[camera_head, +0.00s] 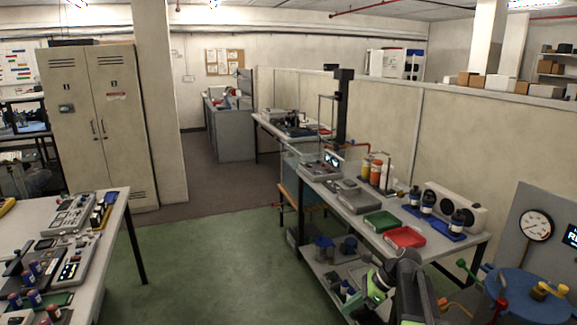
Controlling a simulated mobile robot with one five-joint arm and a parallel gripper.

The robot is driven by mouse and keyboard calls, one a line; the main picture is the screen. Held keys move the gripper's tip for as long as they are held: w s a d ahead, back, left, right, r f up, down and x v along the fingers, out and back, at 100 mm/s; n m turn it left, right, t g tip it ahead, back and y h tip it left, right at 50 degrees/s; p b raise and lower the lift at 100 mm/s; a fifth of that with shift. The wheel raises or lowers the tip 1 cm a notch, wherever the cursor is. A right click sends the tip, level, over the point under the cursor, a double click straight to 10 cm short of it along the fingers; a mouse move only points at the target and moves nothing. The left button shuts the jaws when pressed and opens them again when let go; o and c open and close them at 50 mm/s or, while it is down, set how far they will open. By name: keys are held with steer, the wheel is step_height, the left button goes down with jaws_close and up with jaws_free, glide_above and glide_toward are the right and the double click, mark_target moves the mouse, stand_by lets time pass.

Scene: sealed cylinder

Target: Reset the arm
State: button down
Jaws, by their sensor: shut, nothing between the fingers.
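My arm, dark grey and black with bright green parts, rises from the bottom edge, right of the middle. My gripper (365,296) is at its left end, in front of the near end of the grey workbench (455,254). It is shut and empty. Its fingertips are small and partly merge with the clutter on the lower shelf behind.
The bench holds a red tray (405,237), a green tray (381,221) and dark bottles on a blue base (434,221). A blue drum (530,291) stands close at right. Another table (113,221) is at left. Green floor (210,265) between is clear.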

steer(key=s+a+f+n+g+h+p, duration=0.1)
steer(key=s+a+n+g+h, duration=0.15)
steer(key=s+a+n, duration=0.6)
steer(key=d+n+h, duration=0.1)
steer(key=n, duration=0.3)
steer(key=s+d+f+n+t+h, duration=0.1)
steer(key=n+h, duration=0.1)
steer(key=n, duration=0.2)
steer(key=s+d+f+n+h, duration=0.1)
steer(key=d+n+h, duration=0.1)
steer(key=n, duration=0.3)
steer(key=shift+s+d+t, duration=0.1)
steer(key=shift+t, duration=0.15)
